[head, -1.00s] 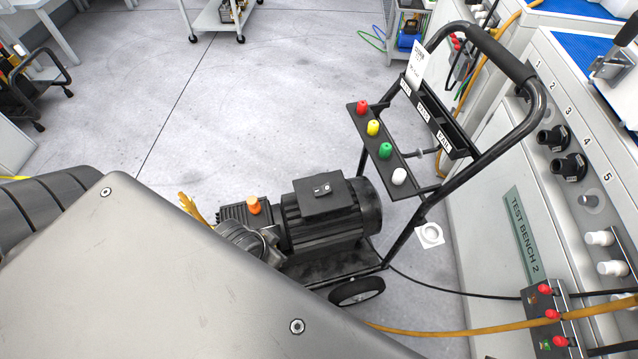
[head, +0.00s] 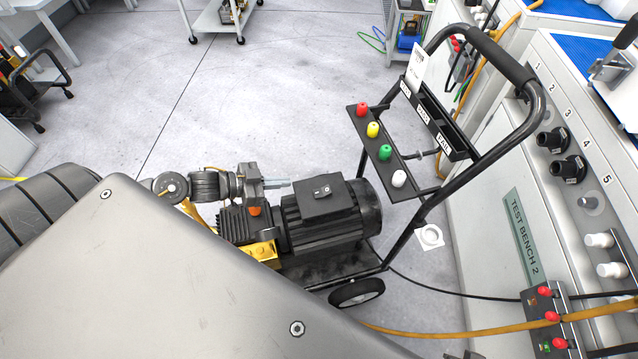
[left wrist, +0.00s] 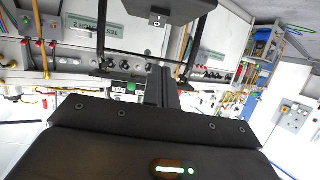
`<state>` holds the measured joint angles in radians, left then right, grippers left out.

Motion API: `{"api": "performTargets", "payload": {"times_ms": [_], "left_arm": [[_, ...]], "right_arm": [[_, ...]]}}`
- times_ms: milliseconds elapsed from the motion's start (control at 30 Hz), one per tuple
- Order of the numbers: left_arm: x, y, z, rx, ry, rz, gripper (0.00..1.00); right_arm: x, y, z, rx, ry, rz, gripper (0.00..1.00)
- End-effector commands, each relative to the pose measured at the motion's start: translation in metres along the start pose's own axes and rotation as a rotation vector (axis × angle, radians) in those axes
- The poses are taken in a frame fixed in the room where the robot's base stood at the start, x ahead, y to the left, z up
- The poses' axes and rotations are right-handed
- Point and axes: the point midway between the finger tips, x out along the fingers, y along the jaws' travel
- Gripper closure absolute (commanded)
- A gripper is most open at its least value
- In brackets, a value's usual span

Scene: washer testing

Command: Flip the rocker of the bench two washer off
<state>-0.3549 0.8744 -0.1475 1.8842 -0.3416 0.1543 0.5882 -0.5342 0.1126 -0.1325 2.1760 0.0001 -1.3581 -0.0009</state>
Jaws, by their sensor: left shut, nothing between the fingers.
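The washer (head: 330,226) is a black motor and pump on a wheeled frame beside the panel marked TEST BENCH 2 (head: 522,232). Its small rocker (head: 321,191) sits on top of the black switch box (head: 335,203); its on or off position is too small to tell. The rocker also shows at the top of the left wrist view (left wrist: 157,20). My left gripper (head: 286,183) is shut and empty, pointing right, just left of the switch box and apart from the rocker in the picture. My right gripper is not in view.
The washer's black handle frame (head: 540,105) rises on the right, with red, yellow, green and white nozzles (head: 385,152) on its rack. A hose (head: 480,331) crosses low at right. The floor (head: 270,90) behind the washer is clear.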

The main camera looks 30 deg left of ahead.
Motion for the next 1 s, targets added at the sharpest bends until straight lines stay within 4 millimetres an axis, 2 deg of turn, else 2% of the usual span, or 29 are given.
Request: {"api": "performTargets", "payload": {"times_ms": [200,567,767,1000], "left_arm": [[-0.007,-0.005,-0.005,-0.008,0.027,0.050,1.00],[-0.003,-0.005,-0.005,-0.008,0.030,0.049,1.00],[0.024,-0.004,-0.006,-0.007,0.033,0.048,1.00],[0.075,-0.002,-0.008,-0.006,0.033,0.048,1.00]], "right_arm": [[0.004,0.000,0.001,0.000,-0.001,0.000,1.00],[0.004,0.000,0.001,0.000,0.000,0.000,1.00],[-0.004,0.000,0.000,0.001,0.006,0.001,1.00],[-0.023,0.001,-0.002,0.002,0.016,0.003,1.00]]}}
